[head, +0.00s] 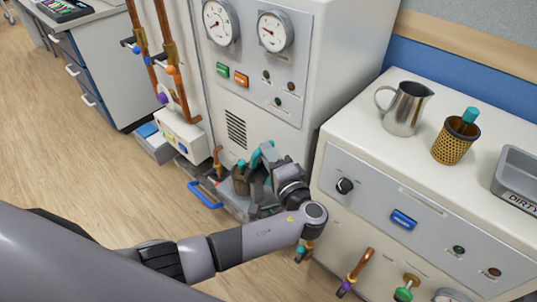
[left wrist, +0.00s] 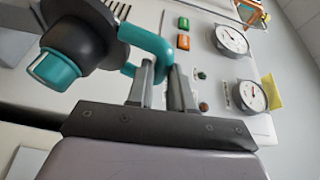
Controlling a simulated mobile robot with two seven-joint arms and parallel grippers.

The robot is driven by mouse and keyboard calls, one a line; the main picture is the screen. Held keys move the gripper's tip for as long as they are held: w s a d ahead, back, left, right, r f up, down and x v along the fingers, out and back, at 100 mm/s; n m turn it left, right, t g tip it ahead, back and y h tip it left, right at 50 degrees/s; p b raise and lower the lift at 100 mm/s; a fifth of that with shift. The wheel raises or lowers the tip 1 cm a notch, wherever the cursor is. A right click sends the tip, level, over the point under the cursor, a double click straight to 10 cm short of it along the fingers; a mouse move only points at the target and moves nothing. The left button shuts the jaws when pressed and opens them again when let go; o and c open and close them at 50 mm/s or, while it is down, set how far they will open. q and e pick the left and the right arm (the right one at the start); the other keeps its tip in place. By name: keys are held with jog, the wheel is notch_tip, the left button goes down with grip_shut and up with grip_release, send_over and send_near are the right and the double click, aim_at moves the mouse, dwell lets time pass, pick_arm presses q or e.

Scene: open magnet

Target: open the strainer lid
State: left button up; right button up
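The strainer is low in front of the grey cabinet, with a brownish body (head: 240,182) in the head view. In the left wrist view its dark round part (left wrist: 85,30) carries a teal knob (left wrist: 55,68). A teal bent handle (left wrist: 148,38) runs from it to my fingers; its teal also shows in the head view (head: 256,158). My left gripper (left wrist: 163,72) has its two fingers close on either side of the handle's end, seemingly pinching it. The gripper and wrist hide much of the strainer in the head view. My right gripper is out of view.
The cabinet has gauges (head: 272,31) and buttons above the strainer. A blue handle (head: 205,195) sticks out at left. A white counter at right holds a metal jug (head: 405,108), a mesh basket (head: 455,141) and a grey tray (head: 517,176). Wooden floor is clear at left.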

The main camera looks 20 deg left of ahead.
pick_arm(q)
jog(key=o, duration=0.4)
jog(key=shift+s+f, duration=0.1)
jog(key=shift+f, duration=0.3)
jog(key=shift+c, duration=0.2)
jog(key=shift+r, duration=0.15)
jog(key=v, duration=0.7)
